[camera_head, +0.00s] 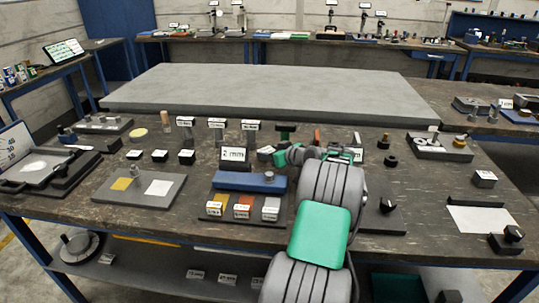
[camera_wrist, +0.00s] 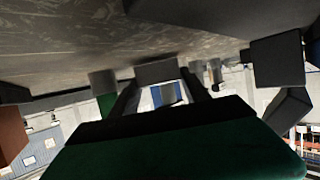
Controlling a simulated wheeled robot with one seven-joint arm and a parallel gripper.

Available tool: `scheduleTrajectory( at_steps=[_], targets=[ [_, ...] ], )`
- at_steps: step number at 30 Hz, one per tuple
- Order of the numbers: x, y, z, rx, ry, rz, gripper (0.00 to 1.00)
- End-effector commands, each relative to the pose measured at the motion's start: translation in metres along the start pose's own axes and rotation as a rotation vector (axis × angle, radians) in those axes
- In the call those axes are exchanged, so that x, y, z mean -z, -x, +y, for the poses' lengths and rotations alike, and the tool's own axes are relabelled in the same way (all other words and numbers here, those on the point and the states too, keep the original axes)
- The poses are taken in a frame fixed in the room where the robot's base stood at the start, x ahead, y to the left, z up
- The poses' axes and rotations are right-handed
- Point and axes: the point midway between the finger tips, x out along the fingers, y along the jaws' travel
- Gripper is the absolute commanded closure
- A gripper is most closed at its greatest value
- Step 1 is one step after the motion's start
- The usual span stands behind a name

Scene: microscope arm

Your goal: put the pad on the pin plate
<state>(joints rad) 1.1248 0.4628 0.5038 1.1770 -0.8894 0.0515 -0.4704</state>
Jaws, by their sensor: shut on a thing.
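In the wrist view, my gripper (camera_wrist: 160,78) has its two dark fingers on either side of a small dark grey block, which seems to be the pad (camera_wrist: 157,70). It is shut on this block. In the head view, my arm hides the fingertips and the held thing; my wrist is over the middle of the bench. A grey plate (camera_head: 104,190) with a small upright cylinder, a yellow square and a white square lies at the left front. A dark plate (camera_head: 376,223) with a small knob is right of my arm. I cannot tell which is the pin plate.
A dark rack (camera_head: 240,216) with a blue bar (camera_head: 249,182) and coloured labelled blocks is just left of my arm. A "2 mm" sign (camera_head: 233,154) and several small labelled blocks stand behind it. A white sheet (camera_head: 481,220) lies at the right. A large grey slab (camera_head: 270,90) is behind.

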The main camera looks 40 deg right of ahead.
Motion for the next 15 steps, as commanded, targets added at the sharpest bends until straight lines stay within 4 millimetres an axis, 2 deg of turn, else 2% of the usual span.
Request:
scheduleTrajectory(
  at_steps=[11,12,15],
  targets=[
    [-0.0058,-0.003,0.0008,-0.002,0.006,0.006,1.0],
    [-0.0073,-0.003,0.0004,-0.001,0.003,0.002,0.43],
    [-0.0069,-0.0028,0.0004,-0.001,0.003,0.002,0.35]
  ],
)
